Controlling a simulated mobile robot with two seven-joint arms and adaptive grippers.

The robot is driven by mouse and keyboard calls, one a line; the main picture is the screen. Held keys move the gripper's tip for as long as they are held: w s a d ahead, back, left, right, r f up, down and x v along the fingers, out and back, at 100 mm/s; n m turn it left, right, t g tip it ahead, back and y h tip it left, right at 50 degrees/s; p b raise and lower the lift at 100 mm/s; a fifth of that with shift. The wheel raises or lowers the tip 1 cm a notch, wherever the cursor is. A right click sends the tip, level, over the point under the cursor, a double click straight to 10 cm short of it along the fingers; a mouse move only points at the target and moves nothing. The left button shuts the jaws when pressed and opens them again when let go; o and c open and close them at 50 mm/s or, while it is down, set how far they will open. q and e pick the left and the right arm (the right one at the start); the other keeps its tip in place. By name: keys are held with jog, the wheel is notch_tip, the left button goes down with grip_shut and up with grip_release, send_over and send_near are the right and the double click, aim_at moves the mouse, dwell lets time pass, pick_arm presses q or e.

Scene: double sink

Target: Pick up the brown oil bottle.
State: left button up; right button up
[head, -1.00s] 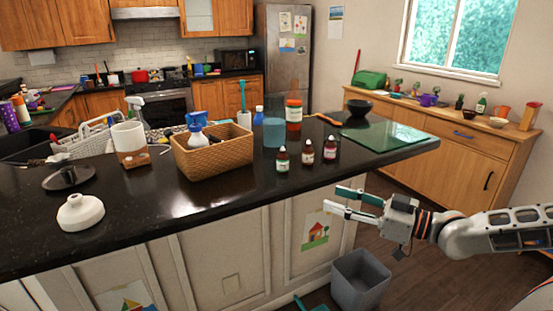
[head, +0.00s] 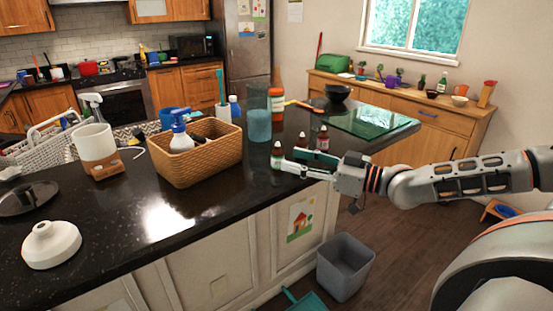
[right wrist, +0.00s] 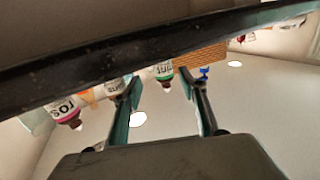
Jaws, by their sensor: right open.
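I cannot tell any contact. My left gripper is out of view.
A blue cup (head: 258,125) and a larger orange-brown bottle (head: 276,103) stand behind. A green glass board (head: 370,122) lies right. A grey bin (head: 345,267) is on the floor below.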

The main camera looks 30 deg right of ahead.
aim_at(278, 155)
jog(key=shift+w+a+r+p, duration=0.2)
jog(key=shift+w+a+p, duration=0.05)
jog(key=shift+w+a, duration=0.45)
jog(key=shift+w+a+r+p, duration=0.2)
jog(key=shift+w+a, duration=0.35)
jog(key=shift+w, duration=0.25)
jog(key=shift+x, duration=0.8)
jog(key=shift+f, duration=0.15)
grip_shut()
